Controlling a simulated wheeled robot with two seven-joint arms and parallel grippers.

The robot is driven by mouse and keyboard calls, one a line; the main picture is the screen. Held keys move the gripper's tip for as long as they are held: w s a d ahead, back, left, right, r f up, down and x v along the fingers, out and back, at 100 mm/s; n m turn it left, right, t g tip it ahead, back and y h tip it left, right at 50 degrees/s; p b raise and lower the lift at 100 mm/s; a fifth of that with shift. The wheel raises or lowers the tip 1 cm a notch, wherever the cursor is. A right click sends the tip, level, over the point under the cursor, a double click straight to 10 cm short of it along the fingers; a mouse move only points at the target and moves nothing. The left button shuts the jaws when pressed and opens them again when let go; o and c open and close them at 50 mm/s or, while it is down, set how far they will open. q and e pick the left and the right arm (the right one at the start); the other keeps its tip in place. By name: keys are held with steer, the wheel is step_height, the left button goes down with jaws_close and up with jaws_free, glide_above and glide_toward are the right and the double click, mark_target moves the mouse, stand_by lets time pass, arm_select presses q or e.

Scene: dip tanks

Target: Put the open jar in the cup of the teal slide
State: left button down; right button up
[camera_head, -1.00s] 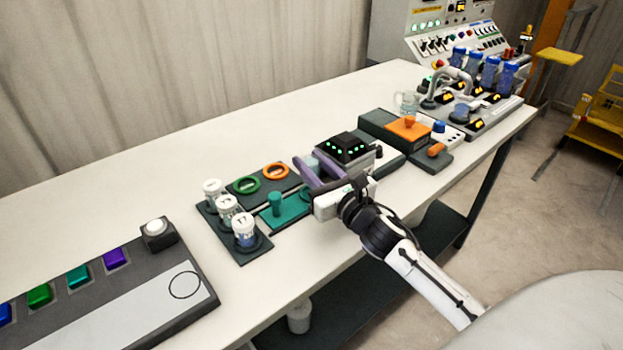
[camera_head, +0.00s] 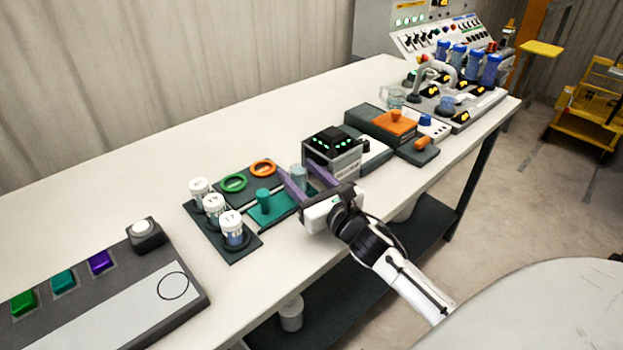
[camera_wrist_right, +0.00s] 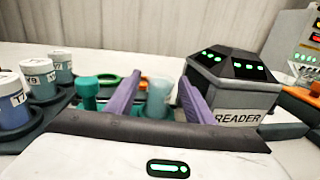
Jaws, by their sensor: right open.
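The teal slide (camera_head: 271,211) lies near the table's front edge, with an upright teal knob (camera_head: 263,196) on it. A pale, see-through jar with no lid (camera_head: 299,176) stands at the slide's right end. Whether its base sits in the slide's cup is hidden by my fingers. My right gripper (camera_head: 297,168) is open, its two purple fingers on either side of the jar. In the right wrist view the jar (camera_wrist_right: 160,97) shows between the fingers, with a gap visible. My left gripper is not in view.
The grey reader box (camera_head: 334,164) stands close right of my right finger. A rack (camera_head: 217,239) with white-capped labelled jars (camera_head: 213,207) is at left. Green (camera_head: 234,183) and orange (camera_head: 262,168) rings lie behind the slide. The table behind is clear.

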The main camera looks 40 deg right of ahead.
steer(key=s, duration=0.7)
steer(key=s+b, duration=0.1)
steer(key=s, duration=0.3)
steer(key=shift+s+a, duration=0.2)
steer(key=shift+a, duration=0.2)
